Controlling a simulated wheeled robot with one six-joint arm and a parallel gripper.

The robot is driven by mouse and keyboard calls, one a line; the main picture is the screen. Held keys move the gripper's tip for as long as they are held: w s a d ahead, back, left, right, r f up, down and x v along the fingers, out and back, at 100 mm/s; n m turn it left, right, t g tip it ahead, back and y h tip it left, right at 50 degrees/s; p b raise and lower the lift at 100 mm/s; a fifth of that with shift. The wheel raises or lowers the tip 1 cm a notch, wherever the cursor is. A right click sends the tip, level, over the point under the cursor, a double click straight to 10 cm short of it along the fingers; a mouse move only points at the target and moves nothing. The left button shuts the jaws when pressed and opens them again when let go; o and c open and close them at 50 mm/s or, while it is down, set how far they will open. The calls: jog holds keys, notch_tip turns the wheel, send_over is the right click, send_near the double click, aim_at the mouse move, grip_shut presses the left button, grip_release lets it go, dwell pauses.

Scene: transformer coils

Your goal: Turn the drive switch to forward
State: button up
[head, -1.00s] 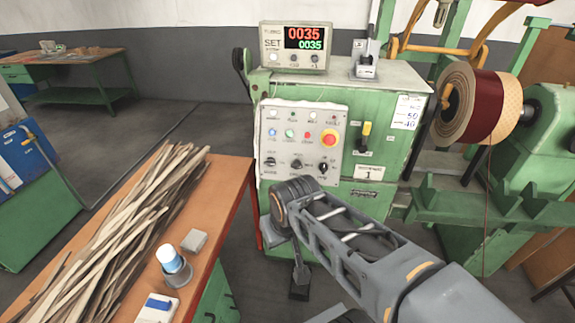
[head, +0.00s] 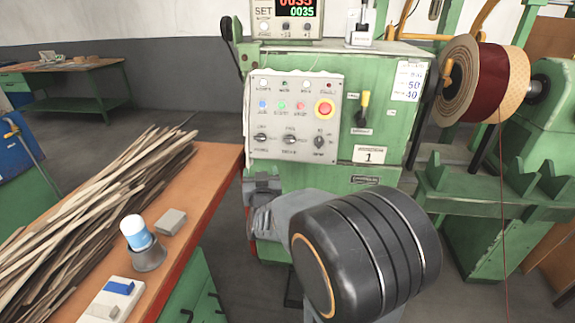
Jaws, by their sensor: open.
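The control panel (head: 270,116) is a pale plate on the front of the green machine (head: 390,70). Along its bottom row are three dark rotary switches: a left one (head: 261,138), a middle one (head: 290,139) and a right one (head: 319,142). Their labels are too small to read, so I cannot tell which is the drive switch. My gripper (head: 262,186) is grey, just below the panel's lower left part, apart from the switches. It is open with nothing seen in it. My arm's large black joint hides part of my wrist.
Above the switches are coloured buttons and a red emergency stop (head: 324,109). A yellow-handled lever (head: 363,106) is right of the panel. A coil (head: 490,75) is at right.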

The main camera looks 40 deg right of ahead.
aim_at(288, 142)
jog(key=s+d+f+m+h+b, duration=0.25)
jog(key=d+h+b, duration=0.2)
jog(key=h, duration=0.25)
jog(key=shift+m, duration=0.35)
jog(key=x, duration=0.7)
jog(key=p+x, duration=0.1)
jog(key=x, duration=0.6)
jog(key=shift+s+d+f, duration=0.2)
jog(key=shift+s+d, duration=0.05)
jog(key=shift+c, duration=0.2)
jog(key=c, duration=0.9)
